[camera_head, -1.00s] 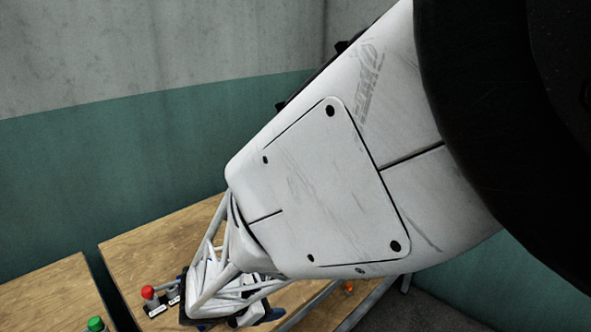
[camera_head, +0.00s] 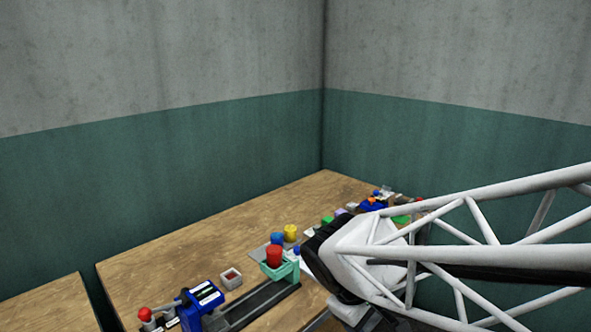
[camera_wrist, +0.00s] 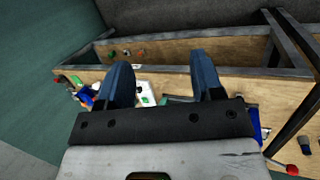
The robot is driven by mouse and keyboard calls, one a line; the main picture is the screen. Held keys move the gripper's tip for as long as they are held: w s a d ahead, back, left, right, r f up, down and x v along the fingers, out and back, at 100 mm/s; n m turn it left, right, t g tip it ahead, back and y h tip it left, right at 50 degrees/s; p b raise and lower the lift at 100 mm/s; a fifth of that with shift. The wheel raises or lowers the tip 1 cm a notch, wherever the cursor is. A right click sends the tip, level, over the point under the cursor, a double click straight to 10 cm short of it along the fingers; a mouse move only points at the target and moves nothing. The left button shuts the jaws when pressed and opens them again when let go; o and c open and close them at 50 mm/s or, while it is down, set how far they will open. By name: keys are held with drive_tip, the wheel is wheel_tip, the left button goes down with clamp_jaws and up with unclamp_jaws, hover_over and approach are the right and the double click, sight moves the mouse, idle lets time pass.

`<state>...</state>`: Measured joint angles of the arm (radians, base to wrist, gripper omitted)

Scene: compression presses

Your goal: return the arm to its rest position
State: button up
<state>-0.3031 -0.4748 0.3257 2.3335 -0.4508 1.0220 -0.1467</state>
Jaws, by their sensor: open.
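My gripper (camera_wrist: 165,85) shows in the wrist view with its two blue fingers apart and nothing between them. Its fingers stand over the wooden workbench (camera_wrist: 232,50), with small bench items partly hidden behind them. In the head view my arm crosses the right side, and its dark wrist end is over the right part of the workbench (camera_head: 150,262). The fingers are hidden in that view.
A blue press (camera_head: 202,300) with a red-knobbed lever (camera_head: 145,314) stands at the bench's front left. Walls close off the back.

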drive_tip(key=s+d+r+m+t+y, duration=0.1)
drive_tip(key=s+d+r+m+y, duration=0.3)
drive_tip(key=s+m, duration=0.4)
drive_tip(key=shift+s+d+r, duration=0.35)
drive_tip(key=shift+d+r, duration=0.35)
drive_tip(key=shift+r, duration=0.15)
